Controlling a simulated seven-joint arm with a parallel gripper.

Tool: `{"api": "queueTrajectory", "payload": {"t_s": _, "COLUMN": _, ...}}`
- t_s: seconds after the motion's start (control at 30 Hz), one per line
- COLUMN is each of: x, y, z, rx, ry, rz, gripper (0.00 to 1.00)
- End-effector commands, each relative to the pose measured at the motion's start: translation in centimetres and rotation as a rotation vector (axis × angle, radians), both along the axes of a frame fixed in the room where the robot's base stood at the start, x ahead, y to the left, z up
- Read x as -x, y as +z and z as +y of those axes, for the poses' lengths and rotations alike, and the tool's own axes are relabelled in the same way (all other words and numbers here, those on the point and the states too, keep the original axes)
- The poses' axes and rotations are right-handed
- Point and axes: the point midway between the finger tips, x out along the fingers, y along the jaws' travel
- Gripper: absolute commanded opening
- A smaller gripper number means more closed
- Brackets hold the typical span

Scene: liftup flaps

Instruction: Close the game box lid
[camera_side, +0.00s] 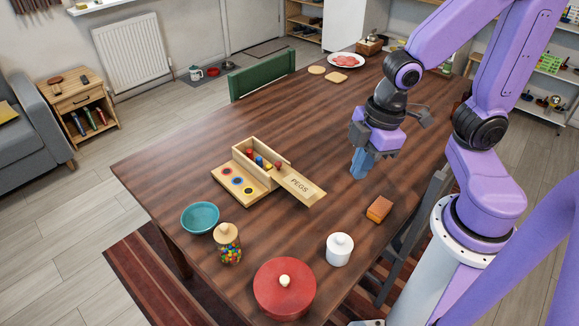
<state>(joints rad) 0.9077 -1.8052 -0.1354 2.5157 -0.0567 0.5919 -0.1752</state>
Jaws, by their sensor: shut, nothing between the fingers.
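The wooden game box (258,162) stands in the middle of the table, with coloured pegs inside. Its lid (300,186), marked "PEGS", is open and sticks out to the lower right from the box. A board with coloured rings (237,182) is at the front left of the box. My gripper (360,174) is shut and empty. It is to the right of the lid, pointing down, apart from it. I cannot tell its exact height above the table.
A small orange-brown block (379,209) lies below my gripper in the picture. A white lidded jar (339,249), a red pot (284,289), a candy jar (228,245) and a teal bowl (200,218) stand at the near side.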

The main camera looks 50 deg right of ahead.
Motion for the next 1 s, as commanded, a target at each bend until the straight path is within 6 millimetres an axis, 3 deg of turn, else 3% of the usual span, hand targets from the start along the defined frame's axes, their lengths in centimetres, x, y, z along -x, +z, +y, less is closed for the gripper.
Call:
{"api": "queueTrajectory", "payload": {"t_s": 0.2, "x": -7.4, "y": -4.0, "z": -1.6, "rx": -0.053, "ry": 0.031, "rz": -0.151, "gripper": 0.0}}
{"api": "queueTrajectory", "payload": {"t_s": 0.4, "x": -12.5, "y": -6.7, "z": -4.3, "rx": -0.086, "ry": 0.073, "rz": -0.297, "gripper": 0.0}}
{"api": "queueTrajectory", "payload": {"t_s": 0.63, "x": -15.0, "y": -8.1, "z": -6.5, "rx": -0.098, "ry": 0.099, "rz": -0.401, "gripper": 0.0}}
{"api": "queueTrajectory", "payload": {"t_s": 1.0, "x": -16.3, "y": -9.9, "z": -6.1, "rx": -0.101, "ry": 0.107, "rz": -0.415, "gripper": 0.0}}
